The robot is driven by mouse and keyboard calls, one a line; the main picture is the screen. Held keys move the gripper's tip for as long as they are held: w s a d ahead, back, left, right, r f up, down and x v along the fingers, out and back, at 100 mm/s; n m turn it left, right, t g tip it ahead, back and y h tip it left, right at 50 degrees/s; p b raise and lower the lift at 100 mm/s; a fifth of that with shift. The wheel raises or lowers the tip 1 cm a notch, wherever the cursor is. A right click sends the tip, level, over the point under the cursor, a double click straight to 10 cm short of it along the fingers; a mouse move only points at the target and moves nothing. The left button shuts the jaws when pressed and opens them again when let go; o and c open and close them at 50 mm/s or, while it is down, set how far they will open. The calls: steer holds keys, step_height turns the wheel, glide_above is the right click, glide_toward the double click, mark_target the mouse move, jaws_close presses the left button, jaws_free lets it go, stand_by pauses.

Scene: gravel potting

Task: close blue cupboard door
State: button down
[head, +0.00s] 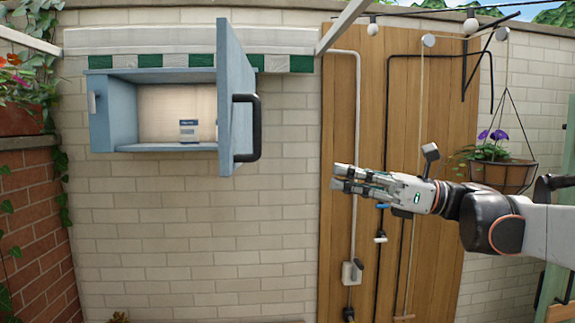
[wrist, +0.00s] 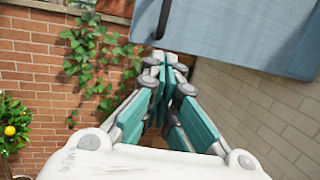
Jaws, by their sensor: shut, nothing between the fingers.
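The blue cupboard (head: 112,118) hangs on the white brick wall in the head view. Its blue door (head: 236,85) stands wide open, swung out from the right side, with a black handle (head: 255,127) on it. A small blue-and-white labelled item (head: 188,130) is inside. My gripper (head: 335,178) is shut and empty, to the right of the door and a little lower, apart from it. In the wrist view my gripper (wrist: 165,62) points toward the lower edge of the blue door (wrist: 240,35), and part of the handle (wrist: 163,15) shows at the top.
A wooden panel (head: 430,110) with pipes and cables is behind my gripper. A hanging flower basket (head: 500,175) is at right. A red brick wall (head: 35,200) with ivy stands at left. The space below the cupboard is clear.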

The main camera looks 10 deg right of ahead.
steer(key=p+x, duration=0.3)
steer(key=x, duration=1)
steer(key=shift+a, duration=0.3)
steer(key=shift+w+f, duration=0.1)
